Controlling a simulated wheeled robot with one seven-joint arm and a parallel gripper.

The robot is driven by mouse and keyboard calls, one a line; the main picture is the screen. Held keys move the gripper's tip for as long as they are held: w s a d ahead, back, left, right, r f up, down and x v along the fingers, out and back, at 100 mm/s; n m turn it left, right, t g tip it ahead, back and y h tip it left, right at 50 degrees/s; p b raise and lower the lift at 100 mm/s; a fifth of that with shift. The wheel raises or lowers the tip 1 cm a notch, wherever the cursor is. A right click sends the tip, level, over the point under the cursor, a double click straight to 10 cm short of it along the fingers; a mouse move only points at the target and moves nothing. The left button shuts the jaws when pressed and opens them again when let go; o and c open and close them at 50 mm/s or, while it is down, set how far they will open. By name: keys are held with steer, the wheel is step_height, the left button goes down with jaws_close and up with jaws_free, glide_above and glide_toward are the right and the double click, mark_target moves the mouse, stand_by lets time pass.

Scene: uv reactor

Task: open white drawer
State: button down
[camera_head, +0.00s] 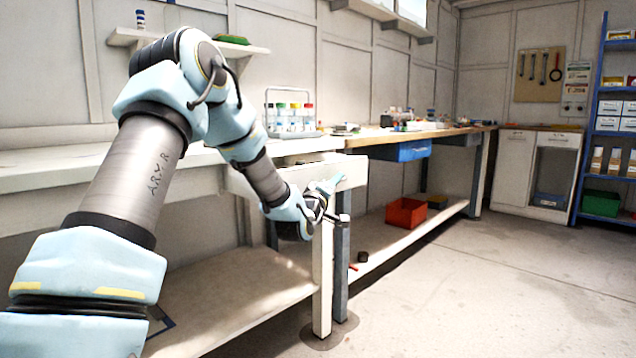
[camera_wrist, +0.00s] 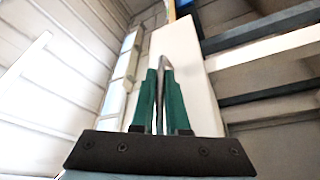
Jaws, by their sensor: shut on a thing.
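The white drawer (camera_head: 354,172) is under the near white bench top, at the bench's right end in the head view. My gripper (camera_head: 330,184) is at its front face, and my wrist hides part of that face. In the wrist view, the two green fingers of my gripper (camera_wrist: 160,85) are shut on a thin grey metal handle (camera_wrist: 161,66). A plain white panel (camera_wrist: 190,75), apparently the drawer front, fills the space behind the fingers. How far the drawer stands out is hard to tell.
A blue drawer (camera_head: 402,151) hangs under the wooden bench farther right. A red bin (camera_head: 405,213) sits on the low shelf. A rack of colour-capped bottles (camera_head: 290,118) stands on the white bench. Bench legs (camera_head: 341,265) stand just below my gripper. The floor at right is clear.

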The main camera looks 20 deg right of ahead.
steer(key=shift+s+d+b, duration=0.1)
steer(key=shift+s+d, duration=0.25)
steer(key=shift+s, duration=0.4)
steer(key=shift+s+d+b, duration=0.1)
steer(key=shift+s+d, duration=0.25)
steer(key=shift+s, duration=0.35)
steer(key=shift+s+d+b, duration=0.1)
steer(key=shift+s+d, duration=0.25)
steer(key=shift+s, duration=0.4)
steer(key=c, duration=0.9)
jaws_free()
steer(key=v, duration=1)
steer(key=shift+s+a+f, duration=0.1)
steer(key=shift+s+a, duration=0.15)
steer(key=shift+s, duration=0.05)
